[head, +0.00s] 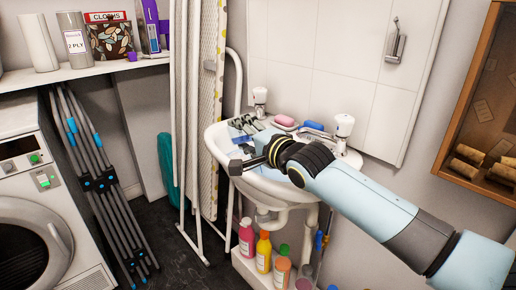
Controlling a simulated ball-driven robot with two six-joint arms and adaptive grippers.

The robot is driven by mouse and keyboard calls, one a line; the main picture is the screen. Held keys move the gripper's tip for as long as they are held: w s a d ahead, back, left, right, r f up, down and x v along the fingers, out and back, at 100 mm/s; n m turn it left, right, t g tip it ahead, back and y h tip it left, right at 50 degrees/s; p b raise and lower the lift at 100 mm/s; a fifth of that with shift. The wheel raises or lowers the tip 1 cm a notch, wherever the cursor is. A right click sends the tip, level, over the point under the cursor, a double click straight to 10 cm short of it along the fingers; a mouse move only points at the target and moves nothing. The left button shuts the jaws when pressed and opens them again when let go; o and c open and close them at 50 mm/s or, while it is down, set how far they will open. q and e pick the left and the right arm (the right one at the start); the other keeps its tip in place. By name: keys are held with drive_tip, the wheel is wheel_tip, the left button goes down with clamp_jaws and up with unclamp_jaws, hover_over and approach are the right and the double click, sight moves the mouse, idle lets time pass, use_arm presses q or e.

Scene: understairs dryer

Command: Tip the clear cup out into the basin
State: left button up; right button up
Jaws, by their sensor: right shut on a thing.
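The white basin (212,141) is on the wall at the middle, with two taps. My right arm comes in from the right and reaches over the basin. My right gripper (246,126) is over the basin's left-back part, its dark fingers shut on the clear cup. The cup is see-through and small here. Its outline is mostly lost among the fingers and the pale bowl, so I cannot tell its tilt or contents. My wrist and forearm hide the basin's front right part. My left gripper is not in view.
A pink soap (285,121) and a blue item (313,126) lie on the basin's back ledge, near the right tap (344,126). Several bottles (263,252) stand below. A tall ironing board (208,110) is close on the left. A wooden cabinet (455,130) hangs on the right.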

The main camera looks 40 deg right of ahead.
drive_tip(key=shift+d+r+m+p, duration=0.2)
drive_tip(key=shift+r+m+p, duration=0.05)
drive_tip(key=shift+m+p, duration=0.5)
idle(0.6)
